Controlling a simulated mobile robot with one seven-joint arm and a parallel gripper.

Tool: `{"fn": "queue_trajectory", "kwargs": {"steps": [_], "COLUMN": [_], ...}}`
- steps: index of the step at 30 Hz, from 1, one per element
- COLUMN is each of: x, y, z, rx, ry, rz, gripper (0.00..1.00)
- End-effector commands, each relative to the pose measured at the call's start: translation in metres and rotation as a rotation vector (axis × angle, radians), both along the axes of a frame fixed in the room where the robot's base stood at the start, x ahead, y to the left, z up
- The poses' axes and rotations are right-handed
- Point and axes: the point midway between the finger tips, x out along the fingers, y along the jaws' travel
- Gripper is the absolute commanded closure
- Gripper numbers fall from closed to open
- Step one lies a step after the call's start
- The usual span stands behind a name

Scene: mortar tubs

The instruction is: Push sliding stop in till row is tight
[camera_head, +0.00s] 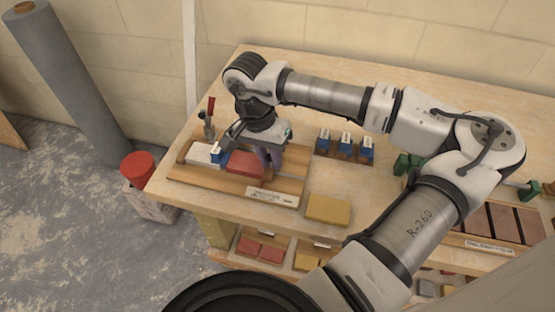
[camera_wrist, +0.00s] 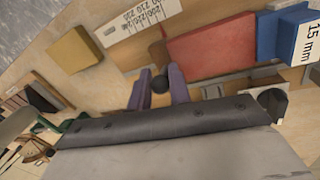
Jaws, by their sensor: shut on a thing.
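My gripper (camera_head: 266,154) is low over the right part of the wooden row tray (camera_head: 190,182). In the wrist view its two purple fingers (camera_wrist: 160,78) are shut on the round dark knob (camera_wrist: 160,85) of the sliding stop. The stop's body is mostly hidden by the fingers. The red brick (camera_head: 246,163) lies just beyond the stop; it also shows in the wrist view (camera_wrist: 212,48). The blue 15 mm spacer (camera_head: 217,153) stands at the brick's far end, with a white block (camera_head: 199,152) left of it. I cannot tell whether stop and brick touch.
A scale label (camera_head: 272,197) runs along the tray's front edge. A yellow block (camera_head: 328,209) lies on the bench right of the tray. Several blue spacers (camera_head: 346,140) stand in a rack behind. A red-handled tool (camera_head: 209,120) stands behind the tray's left end.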

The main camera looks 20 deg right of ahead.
Motion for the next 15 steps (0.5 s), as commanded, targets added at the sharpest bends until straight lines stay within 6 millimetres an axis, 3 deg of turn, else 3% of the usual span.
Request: {"fn": "queue_trajectory", "kwargs": {"steps": [4, 5, 6, 15], "x": [0.0013, 0.0013, 0.0012, 0.0007], "y": [0.0008, 0.0008, 0.0008, 0.0004], "z": [0.0013, 0.0013, 0.0015, 0.0016], "rx": [0.003, 0.003, 0.003, 0.001], "ry": [-0.006, -0.006, -0.006, -0.003], "rz": [0.001, 0.001, 0.001, 0.000], "gripper": [0.97, 0.79, 0.74, 0.73]}}
